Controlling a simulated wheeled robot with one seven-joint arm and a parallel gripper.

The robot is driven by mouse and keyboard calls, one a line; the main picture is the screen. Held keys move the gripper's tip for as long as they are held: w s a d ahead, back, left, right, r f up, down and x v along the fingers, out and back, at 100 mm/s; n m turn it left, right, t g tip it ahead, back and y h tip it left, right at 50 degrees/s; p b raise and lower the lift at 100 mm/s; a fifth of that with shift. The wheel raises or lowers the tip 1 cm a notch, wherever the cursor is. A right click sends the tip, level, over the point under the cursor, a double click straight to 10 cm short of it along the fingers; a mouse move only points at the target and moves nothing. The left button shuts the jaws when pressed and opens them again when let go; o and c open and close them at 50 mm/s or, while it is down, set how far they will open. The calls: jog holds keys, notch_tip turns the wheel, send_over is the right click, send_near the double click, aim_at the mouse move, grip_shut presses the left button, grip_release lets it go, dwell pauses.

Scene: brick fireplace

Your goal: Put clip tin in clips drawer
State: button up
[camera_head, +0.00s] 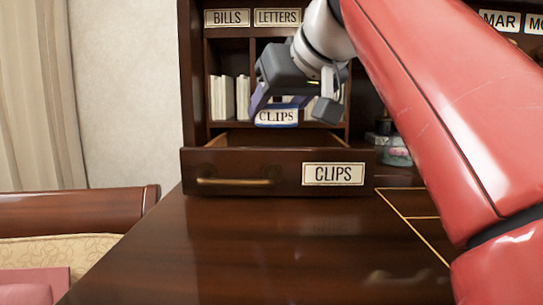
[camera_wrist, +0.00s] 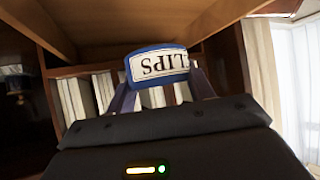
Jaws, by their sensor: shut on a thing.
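The clip tin (camera_head: 277,115) is blue with a cream label reading CLIPS. My gripper (camera_head: 285,104) is shut on it and holds it above the drawer. In the wrist view the tin (camera_wrist: 157,67) sits between the two fingers, its label upside down. The clips drawer (camera_head: 233,172) is pulled open from the dark wooden desk. It has a brass handle on the left and a CLIPS label on the right of its front. Most of the drawer's inside is hidden behind its front.
Pigeonholes labelled BILLS (camera_head: 227,18) and LETTERS (camera_head: 277,17) stand above and behind the drawer. White books or papers (camera_head: 222,98) stand in the shelf behind the tin. A patterned tin (camera_head: 393,150) sits right of the drawer. The desk top (camera_head: 250,250) in front is clear.

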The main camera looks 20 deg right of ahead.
jog(key=shift+f+b, duration=0.85)
jog(key=shift+f, duration=2.15)
jog(key=shift+f, duration=0.2)
jog(key=o, duration=1.1)
jog(key=shift+r, duration=0.15)
jog(key=shift+s+r, duration=0.1)
jog(key=shift+r, duration=0.1)
jog(key=p+v, duration=0.1)
jog(key=v, duration=1)
jog(key=shift+s+d+r+p, duration=0.1)
jog(key=shift+s+p, duration=0.25)
